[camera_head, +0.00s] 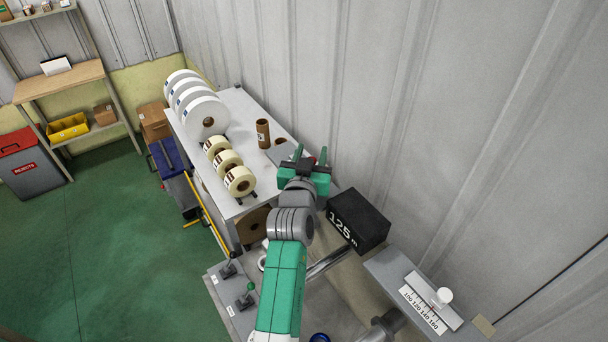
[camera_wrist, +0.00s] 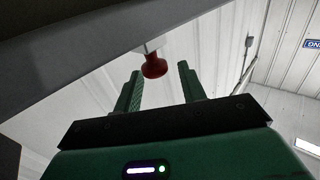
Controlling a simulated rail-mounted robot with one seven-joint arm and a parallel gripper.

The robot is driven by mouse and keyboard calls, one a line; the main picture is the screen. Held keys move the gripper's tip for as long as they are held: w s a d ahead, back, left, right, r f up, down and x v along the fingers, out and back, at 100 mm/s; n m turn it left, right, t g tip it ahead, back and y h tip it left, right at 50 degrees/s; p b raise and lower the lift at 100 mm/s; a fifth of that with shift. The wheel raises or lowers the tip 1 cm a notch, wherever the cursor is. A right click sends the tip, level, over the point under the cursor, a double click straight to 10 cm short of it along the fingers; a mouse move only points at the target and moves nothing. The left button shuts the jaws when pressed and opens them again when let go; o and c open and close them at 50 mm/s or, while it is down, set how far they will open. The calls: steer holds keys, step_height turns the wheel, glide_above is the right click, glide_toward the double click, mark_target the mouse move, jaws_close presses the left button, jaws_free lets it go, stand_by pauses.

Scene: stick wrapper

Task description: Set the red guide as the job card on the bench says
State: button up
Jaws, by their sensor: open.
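A white card (camera_head: 56,65) stands on the wooden bench, unreadable from here.
A black display box (camera_head: 358,222) reading "125 m" is right of my arm. Large white rolls (camera_head: 206,117) and smaller cream rolls (camera_head: 239,181) line the table's left side. A brown tube (camera_head: 263,134) stands behind. A corrugated wall (camera_head: 310,70) borders the right. Green floor is clear at left.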

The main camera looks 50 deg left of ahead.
steer(key=shift+s+d+r, duration=0.15)
steer(key=shift+r, duration=0.8)
steer(key=r+b+v, duration=0.1)
steer(key=b+v, duration=0.1)
steer(key=v, duration=1.3)
steer(key=shift+s+r, duration=0.3)
steer(key=w+d+r+m+t+h+p, duration=0.1)
steer(key=d+r+m+t+h+p, duration=0.15)
steer(key=d+r, duration=0.65)
steer(key=w+d+r+m+t+h+p, duration=0.1)
steer(key=d+r+t, duration=0.2)
steer(key=d+r, duration=0.7)
steer(key=s+d+r+m+t+h+p, duration=0.1)
steer(key=s+d+r+t+h, duration=0.1)
steer(key=d+r, duration=0.5)
steer(key=s+d+r+m+t+h+p, duration=0.1)
steer(key=s+d+r+m+t+h, duration=0.1)
steer(key=s+d+r+h, duration=0.2)
steer(key=s+d+r, duration=0.1)
steer(key=d+r, duration=0.2)
steer(key=r, duration=0.4)
steer(key=shift+s+t+p, duration=0.35)
